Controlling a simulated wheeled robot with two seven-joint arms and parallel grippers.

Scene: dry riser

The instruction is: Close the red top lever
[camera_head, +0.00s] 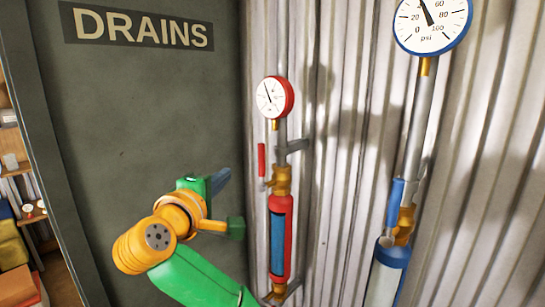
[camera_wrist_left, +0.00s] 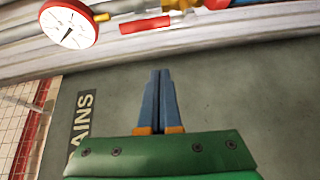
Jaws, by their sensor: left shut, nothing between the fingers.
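The red top lever (camera_head: 262,160) stands upright beside the brass valve (camera_head: 281,180) on the red-marked pipe, below the red-rimmed gauge (camera_head: 275,97). In the left wrist view the lever (camera_wrist_left: 145,24) lies across the top, right of the gauge (camera_wrist_left: 68,24). My left gripper (camera_head: 222,178) is in front of the dark door, left of the lever and a little lower in the picture. Its two blue-grey fingers (camera_wrist_left: 160,74) are together and empty, apart from the lever. My right gripper is out of view.
A blue-rimmed gauge (camera_head: 432,22) and a pipe with a blue lever (camera_head: 396,203) stand to the right. Corrugated metal (camera_head: 345,130) is behind the pipes. A dark DRAINS door (camera_head: 130,110) is at left, with shelves (camera_head: 20,180) beyond its edge.

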